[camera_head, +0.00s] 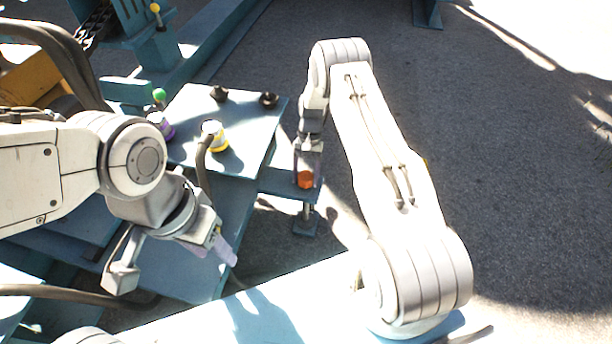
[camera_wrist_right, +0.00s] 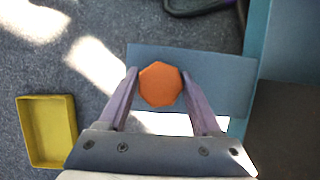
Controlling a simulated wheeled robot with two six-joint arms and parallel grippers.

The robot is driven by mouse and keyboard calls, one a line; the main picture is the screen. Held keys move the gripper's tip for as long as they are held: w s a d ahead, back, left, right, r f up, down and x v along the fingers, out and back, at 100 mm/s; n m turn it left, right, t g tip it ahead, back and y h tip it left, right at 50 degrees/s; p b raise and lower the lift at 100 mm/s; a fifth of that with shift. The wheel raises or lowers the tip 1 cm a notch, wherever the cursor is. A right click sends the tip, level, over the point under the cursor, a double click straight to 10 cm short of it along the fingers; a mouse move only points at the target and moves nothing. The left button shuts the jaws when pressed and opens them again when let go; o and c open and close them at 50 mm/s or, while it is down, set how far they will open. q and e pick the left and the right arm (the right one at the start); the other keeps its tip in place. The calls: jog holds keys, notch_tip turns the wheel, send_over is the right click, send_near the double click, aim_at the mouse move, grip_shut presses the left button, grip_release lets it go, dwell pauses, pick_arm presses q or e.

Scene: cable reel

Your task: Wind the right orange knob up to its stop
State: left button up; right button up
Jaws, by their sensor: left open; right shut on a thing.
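The right orange knob (camera_head: 305,180) sits on a blue bracket at the right side of the blue table, above a thin post. In the right wrist view the orange knob (camera_wrist_right: 160,84) shows as a faceted disc between the two fingers. My right gripper (camera_head: 308,172) points down over it and is shut on it; its fingers also show in the right wrist view (camera_wrist_right: 160,96), one on each side of the knob. My left gripper (camera_head: 227,252) is open and empty in front of the table, to the left of the knob.
The blue table (camera_head: 240,160) carries a yellow-and-white connector (camera_head: 214,134) with a dark cable, a purple-ringed part (camera_head: 160,124) and two dark knobs (camera_head: 268,99). A yellow tray (camera_wrist_right: 47,131) lies on the floor at left in the right wrist view.

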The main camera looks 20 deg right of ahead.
jog(key=shift+s, duration=0.15)
jog(key=o, duration=1.4)
jog(key=shift+c, duration=0.2)
jog(key=p+v, duration=0.3)
jog(key=v, duration=0.7)
jog(key=shift+r, duration=0.2)
